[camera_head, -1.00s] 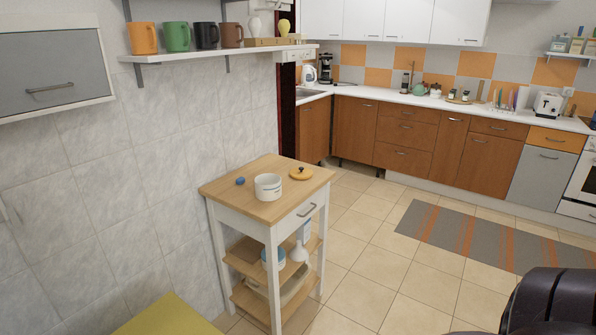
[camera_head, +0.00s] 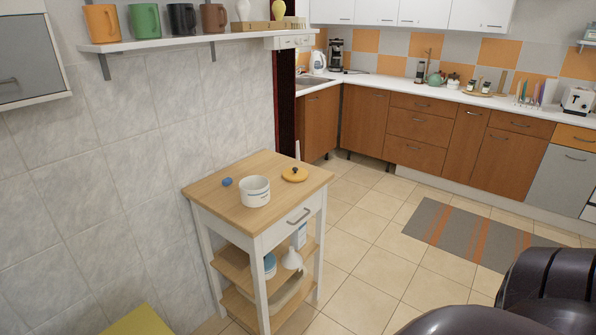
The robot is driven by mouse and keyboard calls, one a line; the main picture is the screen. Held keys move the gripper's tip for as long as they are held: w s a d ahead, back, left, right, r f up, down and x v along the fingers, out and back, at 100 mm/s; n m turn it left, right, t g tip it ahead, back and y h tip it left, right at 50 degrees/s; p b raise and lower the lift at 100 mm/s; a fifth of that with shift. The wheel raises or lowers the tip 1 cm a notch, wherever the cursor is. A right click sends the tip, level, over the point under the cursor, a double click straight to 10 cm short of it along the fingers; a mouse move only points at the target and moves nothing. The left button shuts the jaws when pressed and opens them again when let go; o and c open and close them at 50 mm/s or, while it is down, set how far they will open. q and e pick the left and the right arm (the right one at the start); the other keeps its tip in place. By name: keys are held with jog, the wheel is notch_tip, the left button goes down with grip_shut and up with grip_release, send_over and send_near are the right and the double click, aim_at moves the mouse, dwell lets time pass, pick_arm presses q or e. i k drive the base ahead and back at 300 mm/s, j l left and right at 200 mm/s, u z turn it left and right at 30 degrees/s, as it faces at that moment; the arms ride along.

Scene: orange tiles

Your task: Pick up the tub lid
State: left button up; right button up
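The tub lid (camera_head: 294,174) is a round yellow disc with a dark knob. It lies flat on the wooden top of a small white cart (camera_head: 222,196), near its far right corner. A white tub (camera_head: 255,191) stands open on the same top, to the left of the lid and apart from it. Dark rounded parts of my own arm show at the lower right, well away from the cart. Neither gripper shows in the view.
A small blue object (camera_head: 227,181) lies left of the tub. Lower cart shelves hold a white funnel (camera_head: 292,259) and other items. A wall shelf (camera_head: 180,40) with mugs hangs above left. A yellow surface (camera_head: 138,322) is at the bottom left.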

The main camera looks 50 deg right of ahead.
aim_at(294, 174)
jog(key=i+l, duration=0.1)
jog(key=l, duration=0.75)
jog(key=i+l, duration=0.1)
jog(key=l, duration=0.8)
